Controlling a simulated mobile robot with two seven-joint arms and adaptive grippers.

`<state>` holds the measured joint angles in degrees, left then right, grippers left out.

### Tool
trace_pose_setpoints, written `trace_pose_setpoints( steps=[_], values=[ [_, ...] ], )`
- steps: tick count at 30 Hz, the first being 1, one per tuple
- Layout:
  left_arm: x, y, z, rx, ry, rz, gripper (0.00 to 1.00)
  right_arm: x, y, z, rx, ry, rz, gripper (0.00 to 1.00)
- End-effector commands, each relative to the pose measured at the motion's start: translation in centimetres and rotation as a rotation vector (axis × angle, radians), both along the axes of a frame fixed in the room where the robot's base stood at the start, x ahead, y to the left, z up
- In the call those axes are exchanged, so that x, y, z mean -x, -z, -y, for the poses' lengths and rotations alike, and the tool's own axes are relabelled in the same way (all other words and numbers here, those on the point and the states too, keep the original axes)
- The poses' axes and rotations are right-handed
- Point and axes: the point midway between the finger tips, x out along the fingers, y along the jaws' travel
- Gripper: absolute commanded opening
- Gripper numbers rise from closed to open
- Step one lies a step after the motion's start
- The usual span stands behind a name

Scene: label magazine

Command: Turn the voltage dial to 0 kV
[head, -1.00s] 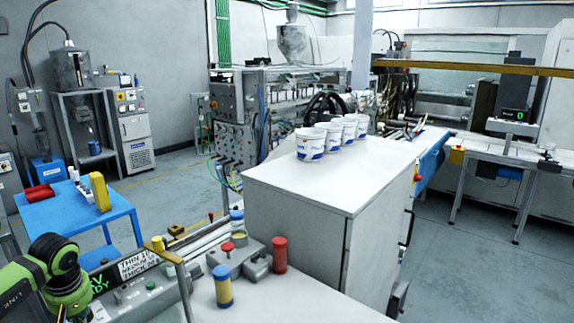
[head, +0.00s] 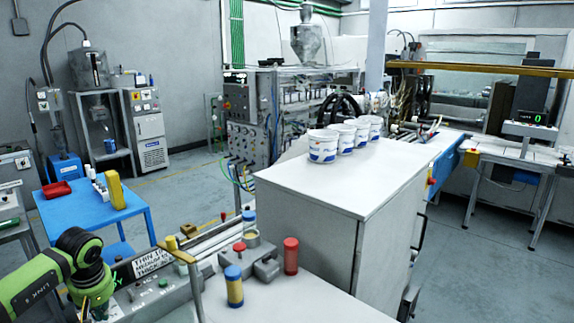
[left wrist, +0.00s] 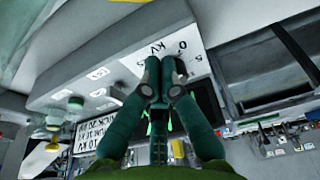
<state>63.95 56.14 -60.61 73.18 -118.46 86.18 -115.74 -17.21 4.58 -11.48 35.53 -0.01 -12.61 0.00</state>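My left gripper (left wrist: 163,82) points at a white scale plate (left wrist: 185,38) marked "KV" with digits including 0 and 5. Its two fingers come close together at the tips, over the plate's near edge. The voltage dial itself cannot be made out; the fingers cover that part. In the head view my left arm reaches in at the lower left over the control box (head: 158,300), and its fingers are hidden there. My right gripper is not in view.
A sign with "THIN" and "THICK" lettering (head: 152,262) stands behind the box. A green button (left wrist: 75,103) is nearby in the wrist view. A blue-and-yellow cylinder (head: 234,287) and a red cylinder (head: 290,256) stand to the right. White tubs (head: 322,146) stand on a cabinet (head: 320,190).

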Motion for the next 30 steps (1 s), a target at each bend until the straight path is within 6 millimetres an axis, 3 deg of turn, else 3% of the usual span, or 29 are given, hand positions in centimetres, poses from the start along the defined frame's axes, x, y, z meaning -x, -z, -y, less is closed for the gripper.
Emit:
trace_pose_setpoints(
  steps=[16, 30],
  values=[
    [0.4, -0.6, 0.5, -0.005, -0.006, 0.000, 0.00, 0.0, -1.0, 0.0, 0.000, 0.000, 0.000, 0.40],
    [0.5, -5.9, 0.6, -0.003, -0.004, -0.003, 0.00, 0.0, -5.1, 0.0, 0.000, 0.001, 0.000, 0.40]
  ],
)
